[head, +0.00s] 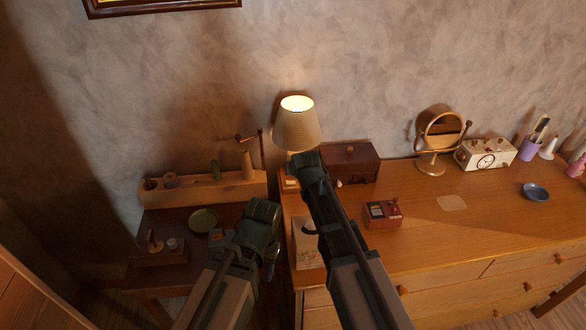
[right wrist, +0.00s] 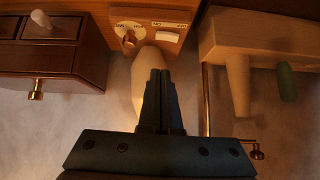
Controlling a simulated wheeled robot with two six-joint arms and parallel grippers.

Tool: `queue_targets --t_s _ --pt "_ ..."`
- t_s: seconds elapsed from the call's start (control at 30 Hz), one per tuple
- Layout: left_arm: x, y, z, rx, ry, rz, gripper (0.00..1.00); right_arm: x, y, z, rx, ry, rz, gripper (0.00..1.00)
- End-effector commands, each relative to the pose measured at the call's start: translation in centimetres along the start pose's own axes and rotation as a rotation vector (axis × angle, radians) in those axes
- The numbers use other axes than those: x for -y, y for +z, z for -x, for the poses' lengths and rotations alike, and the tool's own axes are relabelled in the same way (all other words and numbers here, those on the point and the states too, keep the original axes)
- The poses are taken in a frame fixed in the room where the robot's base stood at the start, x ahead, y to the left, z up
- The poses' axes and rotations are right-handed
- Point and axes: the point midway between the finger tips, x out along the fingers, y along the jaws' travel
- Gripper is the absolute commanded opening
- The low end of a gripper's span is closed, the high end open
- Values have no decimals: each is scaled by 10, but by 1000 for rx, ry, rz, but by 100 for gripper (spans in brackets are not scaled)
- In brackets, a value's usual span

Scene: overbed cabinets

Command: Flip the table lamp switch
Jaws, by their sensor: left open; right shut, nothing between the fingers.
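The table lamp (head: 297,128) stands lit at the back left of the dresser, its shade glowing. My right gripper (head: 308,160) reaches up in front of it and hides most of its stem and base. In the right wrist view, my right gripper (right wrist: 160,75) is shut and empty. Its tips point at the wooden lamp base (right wrist: 188,12), which carries a round dial with a brass knob (right wrist: 129,39) and a small white switch (right wrist: 165,36) beside lettering. A small gap seems to remain; contact cannot be told. My left gripper (head: 265,215) is open, low at left, away from the lamp.
A dark wooden box (head: 350,160) stands just right of the lamp. A wooden peg shelf (head: 205,190) and a dark side table are at left. A red device (head: 383,213), mirror (head: 440,135) and radio clock (head: 486,155) are on the dresser (head: 470,240). Its front right is clear.

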Motion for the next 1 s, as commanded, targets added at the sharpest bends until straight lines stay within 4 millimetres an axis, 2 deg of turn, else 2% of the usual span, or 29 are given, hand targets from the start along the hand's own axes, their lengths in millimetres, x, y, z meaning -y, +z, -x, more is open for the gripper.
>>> queue_targets --t_s 0.03,0.1,0.33,0.47,0.8,1.0 --pt "2 1 17 0 0 0 50 -1 -2 22 0 0 0 0" --pt "3 2 27 0 0 0 50 -1 -2 37 0 0 0 0" --pt "5 3 53 0 0 0 50 -3 -1 75 0 0 0 0" --pt "6 3 58 0 0 0 50 -3 1 82 0 0 0 0" --pt "5 3 56 0 0 0 50 -3 1 81 0 -2 -1 0" --pt "6 3 58 0 0 0 50 7 -2 81 -3 -38 -36 0"
